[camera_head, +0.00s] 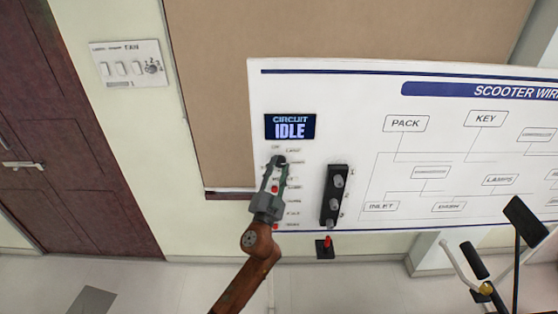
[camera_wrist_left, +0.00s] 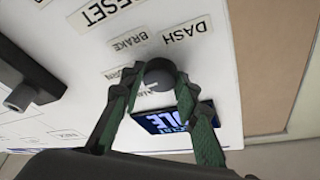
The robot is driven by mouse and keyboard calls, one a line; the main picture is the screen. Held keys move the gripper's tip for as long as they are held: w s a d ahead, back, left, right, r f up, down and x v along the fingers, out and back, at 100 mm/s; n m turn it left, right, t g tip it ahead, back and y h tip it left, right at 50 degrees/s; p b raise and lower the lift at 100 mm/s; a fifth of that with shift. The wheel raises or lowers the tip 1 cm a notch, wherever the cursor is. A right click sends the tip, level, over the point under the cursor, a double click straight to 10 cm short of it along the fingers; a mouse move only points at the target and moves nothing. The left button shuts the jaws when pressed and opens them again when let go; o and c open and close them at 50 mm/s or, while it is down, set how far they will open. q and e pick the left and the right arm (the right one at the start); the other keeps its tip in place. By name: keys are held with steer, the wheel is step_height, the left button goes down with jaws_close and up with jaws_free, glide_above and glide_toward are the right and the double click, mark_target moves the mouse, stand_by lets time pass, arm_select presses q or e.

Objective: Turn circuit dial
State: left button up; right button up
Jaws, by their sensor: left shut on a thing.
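The circuit dial (camera_head: 279,159) is a dark round knob on the white wiring board (camera_head: 350,95), just below a small screen (camera_head: 290,127) that reads "CIRCUIT IDLE". In the left wrist view the dial (camera_wrist_left: 158,73) sits between the green-padded fingers. My left gripper (camera_head: 275,172) reaches up to it from below and is shut on it; the gripper also shows in the left wrist view (camera_wrist_left: 159,82). Labels such as DASH and BRAKE lie around the dial there, upside down. The dial's pointer mark cannot be made out. My right gripper is not in view.
A black block with grey knobs (camera_head: 335,195) is on the board right of my left gripper. Red buttons (camera_head: 275,189) run below the dial. A red-topped switch (camera_head: 326,247) sits under the board. Handlebar-like parts (camera_head: 480,270) stand at lower right.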

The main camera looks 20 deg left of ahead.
arm_select(q)
steer(key=m+p, duration=0.1)
steer(key=m+h+p, duration=0.1)
steer(key=p, duration=0.1)
steer(key=m+p, duration=0.1)
steer(key=m, duration=0.1)
steer(key=shift+r+g+h+p, duration=0.25)
steer(key=shift+g+h+p, duration=0.05)
steer(key=shift+g, duration=0.1)
steer(key=shift+f+m+p, duration=0.1)
steer(key=shift+m+p, duration=0.4)
steer(key=shift+p, duration=0.05)
steer(key=o, duration=1.2)
steer(key=shift+c, duration=0.2)
steer(key=shift+s, duration=0.1)
steer(key=shift+s+f, duration=0.15)
steer(key=v, duration=1.1)
steer(key=shift+s, duration=0.35)
